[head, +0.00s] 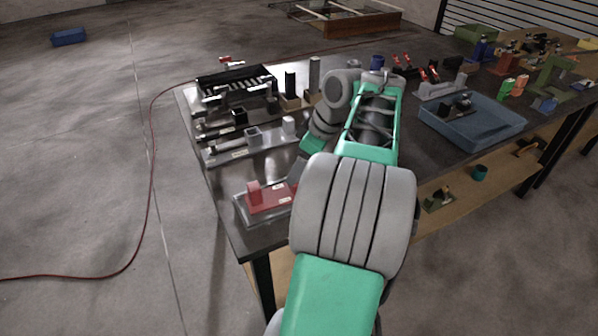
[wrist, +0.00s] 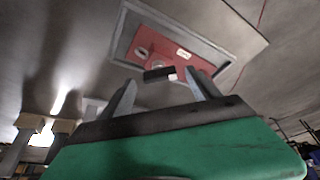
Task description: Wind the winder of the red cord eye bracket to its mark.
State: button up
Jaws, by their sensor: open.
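The red bracket (head: 270,202) is a flat red plate with a raised red block, in a grey tray (head: 240,214) at the near left corner of the table. In the wrist view the red bracket (wrist: 180,53) shows a round opening and a pale label. A small dark block (wrist: 160,73), perhaps the winder, lies between my fingertips as seen from the wrist. My gripper (wrist: 163,82) is open, one finger on either side of that block. I cannot tell whether they touch. No mark can be made out. My arm hides the gripper in the head view.
Grey fixtures (head: 262,138) with upright posts stand behind the red bracket on the dark table (head: 225,185). A black conveyor-like unit (head: 235,80) is at the far left corner. A blue tray (head: 490,125) stands right of my arm. A red cord (head: 150,190) runs along the floor.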

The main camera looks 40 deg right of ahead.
jog(key=shift+w+a+f, duration=0.1)
jog(key=shift+w+f, duration=0.1)
jog(key=shift+f, duration=0.25)
jog(key=c, duration=1.4)
